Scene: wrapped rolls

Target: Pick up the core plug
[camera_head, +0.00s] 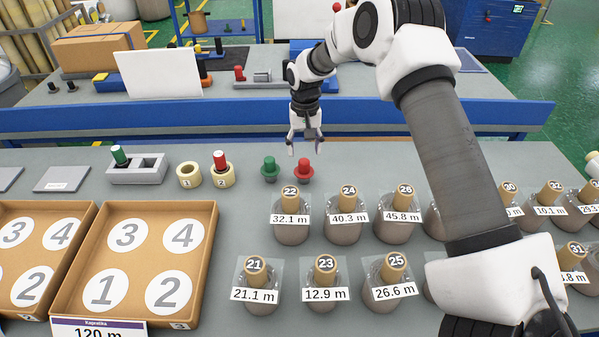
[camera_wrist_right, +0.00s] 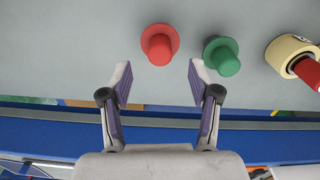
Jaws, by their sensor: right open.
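Two flanged plugs stand on the grey table: a red plug (camera_head: 305,168) and a green plug (camera_head: 269,167) to its left. My right gripper (camera_head: 305,147) is open and empty, pointing down just behind and above the plugs. In the right wrist view the red plug (camera_wrist_right: 158,44) lies just beyond the gap between the open fingertips (camera_wrist_right: 159,72), apart from both. The green plug (camera_wrist_right: 222,56) is outside the finger at the right there. My left gripper is not in view.
Several wrapped rolls with length labels (camera_head: 291,228) fill the right and front. Small numbered rings (camera_head: 188,181) and a grey holder (camera_head: 151,176) stand left of the plugs. Cardboard trays (camera_head: 207,250) lie at left. A blue rail (camera_head: 230,119) runs behind.

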